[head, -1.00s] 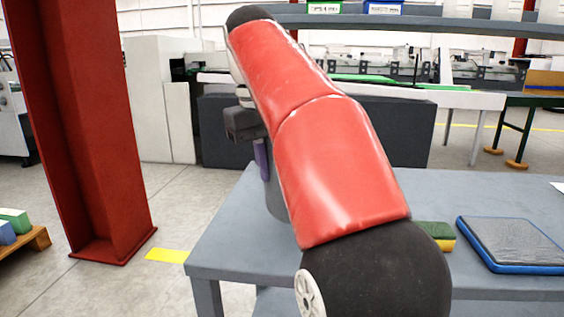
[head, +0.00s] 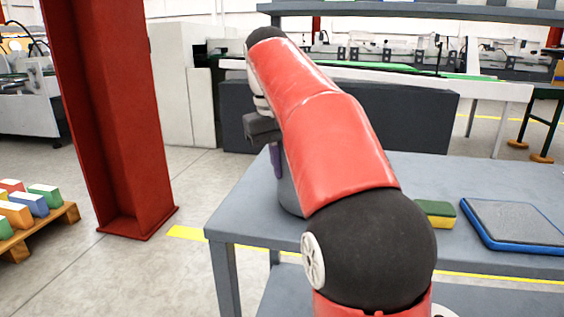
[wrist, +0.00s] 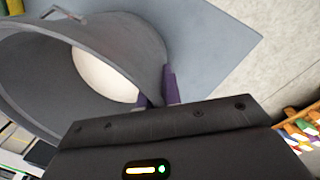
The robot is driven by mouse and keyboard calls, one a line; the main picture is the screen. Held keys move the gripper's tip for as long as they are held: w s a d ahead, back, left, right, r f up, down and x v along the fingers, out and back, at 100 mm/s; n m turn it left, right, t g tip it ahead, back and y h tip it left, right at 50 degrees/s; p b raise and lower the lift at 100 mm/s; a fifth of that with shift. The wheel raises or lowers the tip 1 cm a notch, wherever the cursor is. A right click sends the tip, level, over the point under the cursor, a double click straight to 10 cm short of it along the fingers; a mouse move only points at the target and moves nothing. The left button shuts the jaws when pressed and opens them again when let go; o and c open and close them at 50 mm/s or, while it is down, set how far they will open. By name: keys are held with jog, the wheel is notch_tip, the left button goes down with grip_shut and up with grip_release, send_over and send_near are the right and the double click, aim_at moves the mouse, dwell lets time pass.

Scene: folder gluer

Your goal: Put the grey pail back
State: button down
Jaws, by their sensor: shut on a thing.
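The grey pail (head: 289,194) shows in the head view as a sliver at the left part of the grey table, mostly hidden behind my red arm. My gripper (head: 276,161) is at its upper left side, purple fingers pointing down. In the wrist view the pail (wrist: 128,42) is large at the upper left, its open mouth facing the camera and a pale round area inside. My gripper (wrist: 157,93) is shut on the pail's wall at the rim. I cannot tell whether the pail's base touches the table.
The grey table (head: 245,222) also bears a green and yellow sponge (head: 436,214) and a blue-edged tray with a grey pad (head: 515,222) to the right. A red column (head: 112,125) stands left of the table.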

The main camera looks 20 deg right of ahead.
jog(key=shift+f+b, duration=0.35)
jog(key=shift+f, duration=0.1)
dwell(0.4)
jog(key=c, duration=1.5)
grip_release()
jog(key=shift+f, duration=0.15)
